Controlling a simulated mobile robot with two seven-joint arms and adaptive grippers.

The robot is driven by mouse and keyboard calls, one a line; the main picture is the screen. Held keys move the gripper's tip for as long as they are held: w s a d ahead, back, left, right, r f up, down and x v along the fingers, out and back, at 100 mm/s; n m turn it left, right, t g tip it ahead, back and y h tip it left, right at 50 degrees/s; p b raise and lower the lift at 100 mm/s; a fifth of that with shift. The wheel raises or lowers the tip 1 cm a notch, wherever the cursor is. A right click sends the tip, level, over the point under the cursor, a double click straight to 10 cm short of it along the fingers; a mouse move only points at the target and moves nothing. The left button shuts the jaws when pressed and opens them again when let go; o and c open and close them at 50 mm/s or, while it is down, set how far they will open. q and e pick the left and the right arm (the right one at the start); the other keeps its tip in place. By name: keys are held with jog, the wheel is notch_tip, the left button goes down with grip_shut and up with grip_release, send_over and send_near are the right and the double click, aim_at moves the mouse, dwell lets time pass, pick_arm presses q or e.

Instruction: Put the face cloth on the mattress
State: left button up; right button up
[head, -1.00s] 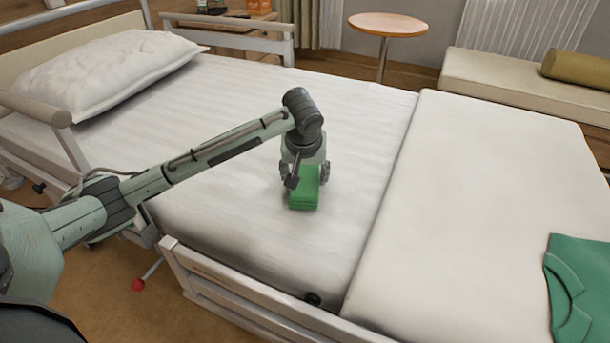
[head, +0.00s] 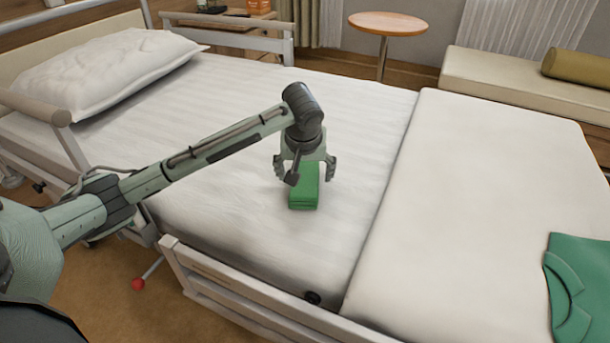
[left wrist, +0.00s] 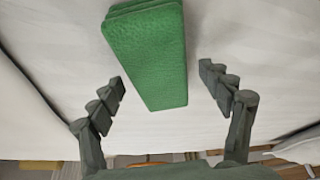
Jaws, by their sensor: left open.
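The face cloth (head: 304,190) is a folded green block lying on the white mattress (head: 240,120) near the middle of the bed. My left gripper (head: 304,176) is open above the cloth, with one finger on each side and a gap between fingers and cloth. In the left wrist view, the face cloth (left wrist: 150,55) lies between and beyond the open fingers of the left gripper (left wrist: 165,95), touching neither. The gripper hides part of the cloth in the head view. My right gripper is not in view.
A white folded blanket (head: 480,200) covers the right part of the bed, with a green garment (head: 585,280) on it. A pillow (head: 110,70) lies at the head end. Bed rails (head: 240,290) edge the near side. Bare mattress surrounds the cloth.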

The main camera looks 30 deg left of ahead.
pick_arm(q)
jog(key=v, duration=1.1)
